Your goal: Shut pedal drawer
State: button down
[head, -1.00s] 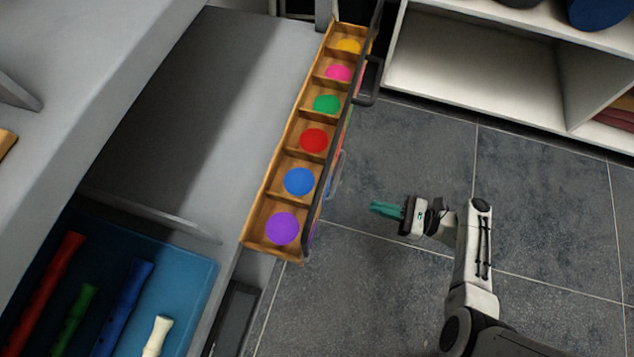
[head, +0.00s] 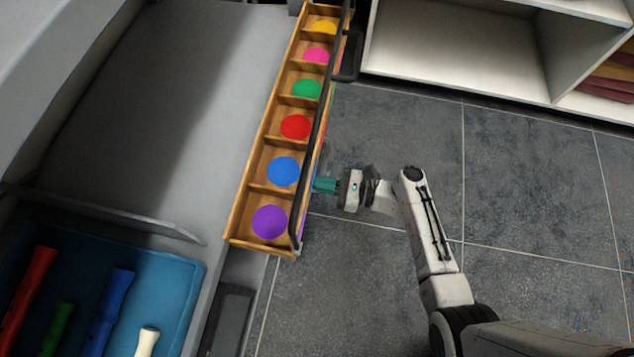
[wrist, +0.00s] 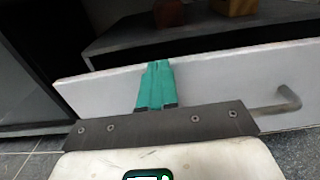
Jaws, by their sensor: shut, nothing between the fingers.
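A pale drawer front (wrist: 215,85) with a grey bar handle (wrist: 285,103) at its right spans the wrist view; I take it as the pedal drawer's front. A dark recess shows behind its top edge. In the head view the drawer is mostly hidden below a long wooden tray. My gripper's teal fingers are shut together and empty. In the wrist view my gripper (wrist: 160,68) lies over the pale front, left of the handle; I cannot tell whether it touches. In the head view my gripper (head: 319,185) is at the tray's right side, by the blue disc.
The wooden tray (head: 238,217) holds several coloured discs, with a dark rail (head: 315,130) along its right side. A blue tray (head: 185,290) with coloured recorders is at lower left. A white shelf unit (head: 450,60) stands at upper right. Tiled floor (head: 530,190) is clear at right.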

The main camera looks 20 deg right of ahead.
jog(key=shift+a, duration=0.1)
jog(key=x, duration=0.8)
jog(key=shift+w+a, duration=0.2)
jog(key=shift+w, duration=0.1)
jog(key=shift+r, duration=0.15)
